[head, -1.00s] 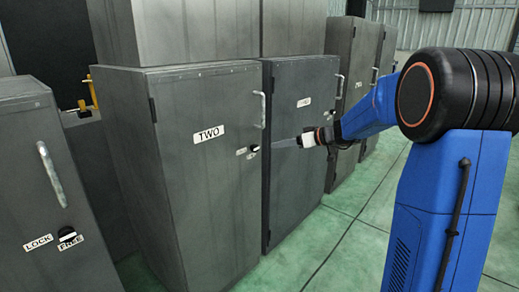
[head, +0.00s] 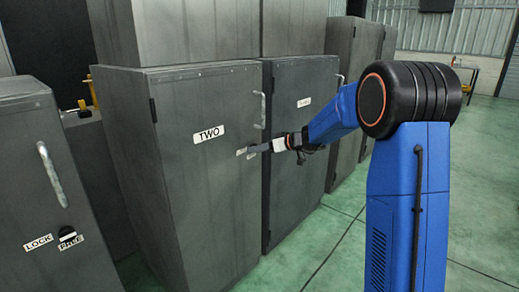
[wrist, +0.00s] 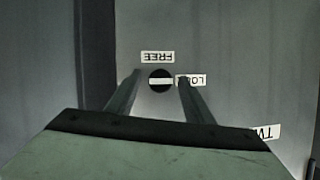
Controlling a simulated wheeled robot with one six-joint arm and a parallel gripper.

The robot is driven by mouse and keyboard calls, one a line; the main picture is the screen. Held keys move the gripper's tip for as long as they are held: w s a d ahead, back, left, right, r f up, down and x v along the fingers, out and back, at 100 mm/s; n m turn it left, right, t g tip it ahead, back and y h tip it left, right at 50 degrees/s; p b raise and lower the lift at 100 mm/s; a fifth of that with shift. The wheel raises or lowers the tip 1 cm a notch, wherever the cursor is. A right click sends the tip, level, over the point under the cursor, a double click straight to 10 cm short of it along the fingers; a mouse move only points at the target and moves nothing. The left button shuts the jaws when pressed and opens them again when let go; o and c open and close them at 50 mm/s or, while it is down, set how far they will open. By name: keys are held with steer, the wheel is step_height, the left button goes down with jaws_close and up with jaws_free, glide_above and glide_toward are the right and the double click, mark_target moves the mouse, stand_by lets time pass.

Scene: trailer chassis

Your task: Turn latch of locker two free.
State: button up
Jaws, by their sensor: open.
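Locker two (head: 190,185) is a grey cabinet with a "TWO" label (head: 209,134) on its shut door. In the wrist view its latch (wrist: 161,80) is a round black knob with a white bar. The bar lies horizontal, in line with the upside-down "LOCK" label (wrist: 193,80). The "FREE" label (wrist: 157,57) is above the knob in that picture. My gripper (wrist: 159,77) is open, with one finger on each side of the knob; I cannot tell whether they touch it. In the head view my gripper (head: 258,148) is at the door and hides the latch.
Locker two's door handle (head: 262,110) is just above my gripper. Another locker (head: 305,170) stands to the right. At the left a locker (head: 50,200) has its own handle and latch. Green floor (head: 330,235) is clear in front.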

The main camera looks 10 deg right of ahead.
steer(key=shift+c, duration=0.6)
steer(key=c, duration=0.9)
steer(key=shift+w+d+f+m+y, duration=0.15)
steer(key=shift+m+y, duration=1)
steer(key=shift+m, duration=1.25)
steer(key=shift+s+f+m+y, duration=0.15)
steer(key=shift+m+y, duration=1.05)
steer(key=shift+m, duration=1.2)
steer(key=shift+w+d+f+m+y, duration=0.2)
steer(key=shift+m+y, duration=0.95)
steer(key=shift+m, duration=1.25)
steer(key=shift+a+f+t, duration=0.1)
steer(key=shift+t, duration=0.2)
